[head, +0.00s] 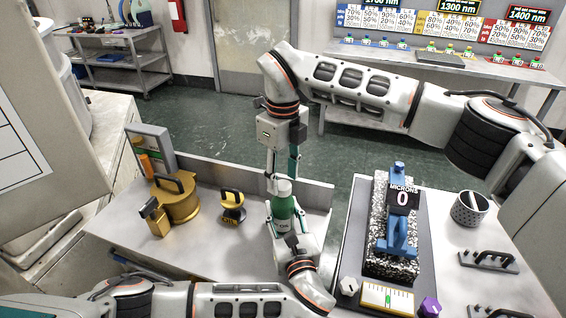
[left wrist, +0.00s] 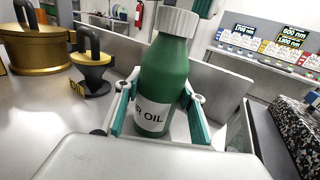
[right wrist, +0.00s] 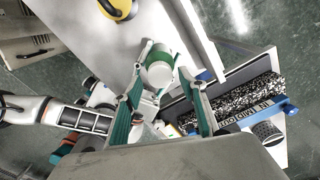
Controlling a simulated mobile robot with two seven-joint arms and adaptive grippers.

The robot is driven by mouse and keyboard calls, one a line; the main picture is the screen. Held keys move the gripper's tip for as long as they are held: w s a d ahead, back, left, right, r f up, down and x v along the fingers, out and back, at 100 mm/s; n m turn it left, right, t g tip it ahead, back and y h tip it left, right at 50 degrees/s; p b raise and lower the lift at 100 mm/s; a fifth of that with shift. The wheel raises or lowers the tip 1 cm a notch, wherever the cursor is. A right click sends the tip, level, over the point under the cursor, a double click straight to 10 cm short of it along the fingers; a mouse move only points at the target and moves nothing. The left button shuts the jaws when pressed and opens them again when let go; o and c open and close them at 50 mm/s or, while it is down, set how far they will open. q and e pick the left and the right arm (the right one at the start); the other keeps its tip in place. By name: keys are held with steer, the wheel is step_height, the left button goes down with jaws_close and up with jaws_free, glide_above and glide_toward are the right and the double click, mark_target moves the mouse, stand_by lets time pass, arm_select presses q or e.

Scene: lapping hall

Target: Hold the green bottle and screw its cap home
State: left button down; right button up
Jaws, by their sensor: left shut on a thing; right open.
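The green bottle (head: 283,208) stands upright at the bench's right part. Its label, partly hidden, reads "R OIL" in the left wrist view (left wrist: 163,85). A white ribbed cap (left wrist: 179,22) sits on its neck; I cannot tell how far it is screwed down. My left gripper (head: 284,226) is shut on the bottle's body, one finger on each side (left wrist: 155,105). My right gripper (head: 282,177) points down from above, open, its fingers on either side of the cap. In the right wrist view the cap (right wrist: 160,74) shows between the spread fingers, which appear apart from it.
A gold pot (head: 178,205) and a black-and-yellow handled tool (head: 232,207) stand left of the bottle. A low panel (head: 240,178) runs behind. To the right are a speckled block (head: 380,262) with a blue gauge (head: 399,235) and a perforated cup (head: 469,208).

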steer(key=shift+f, duration=1.05)
steer(key=c, duration=1.1)
steer(key=m, duration=0.5)
steer(key=shift+c, duration=0.2)
steer(key=o, duration=1.3)
step_height(320, 180, up, 12)
